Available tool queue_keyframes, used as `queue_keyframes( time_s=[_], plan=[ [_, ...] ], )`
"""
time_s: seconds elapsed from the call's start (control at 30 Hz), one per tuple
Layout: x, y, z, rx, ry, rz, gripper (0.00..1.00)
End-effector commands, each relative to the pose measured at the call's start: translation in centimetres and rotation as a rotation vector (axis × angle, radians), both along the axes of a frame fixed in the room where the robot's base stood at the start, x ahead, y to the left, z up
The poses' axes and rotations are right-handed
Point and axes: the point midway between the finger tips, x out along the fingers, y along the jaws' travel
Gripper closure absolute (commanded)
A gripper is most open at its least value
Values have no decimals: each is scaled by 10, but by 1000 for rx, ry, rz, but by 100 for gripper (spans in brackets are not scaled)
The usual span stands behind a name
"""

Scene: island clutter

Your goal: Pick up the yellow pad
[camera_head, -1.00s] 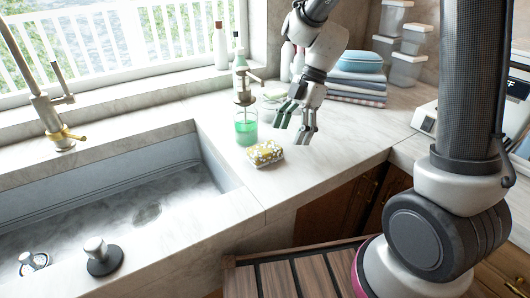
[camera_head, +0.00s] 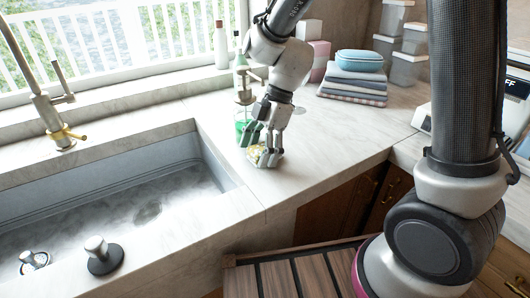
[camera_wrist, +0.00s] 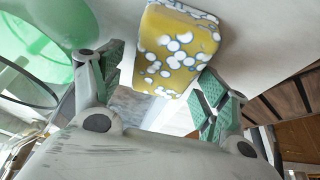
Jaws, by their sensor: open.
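The yellow pad (camera_wrist: 176,50), patterned with white spots, lies on the counter near the sink's right corner. In the head view the pad (camera_head: 258,152) is mostly hidden behind my gripper's fingers. My gripper (camera_head: 263,150) is over the pad, with its fingers spread around it. In the wrist view my gripper (camera_wrist: 158,92) is open, with one green-padded finger on each side of the pad's near end. I cannot tell whether either finger touches it.
A green soap dispenser (camera_head: 243,130) stands close to the left of the gripper; it looms in the wrist view (camera_wrist: 38,45). The sink (camera_head: 110,205) lies left. Folded towels (camera_head: 354,85) and clear containers (camera_head: 408,65) are at the back right. The counter right of the pad is clear.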

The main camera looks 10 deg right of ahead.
Motion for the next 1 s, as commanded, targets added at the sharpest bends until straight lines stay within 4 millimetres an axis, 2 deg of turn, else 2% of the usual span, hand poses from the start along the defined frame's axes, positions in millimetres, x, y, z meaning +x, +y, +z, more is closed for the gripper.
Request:
queue_keyframes(
  time_s=[0.1, 0.33, 0.77, 1.0],
  plan=[
    [0, 0, 0, 0, 0, 0, 27],
    [0, 0, 1, 0, 0, 0, 67],
    [1, 0, 2, 0, 0, 1, 70],
    [4, 4, 10, 1, -1, -2, 70]
  ],
)
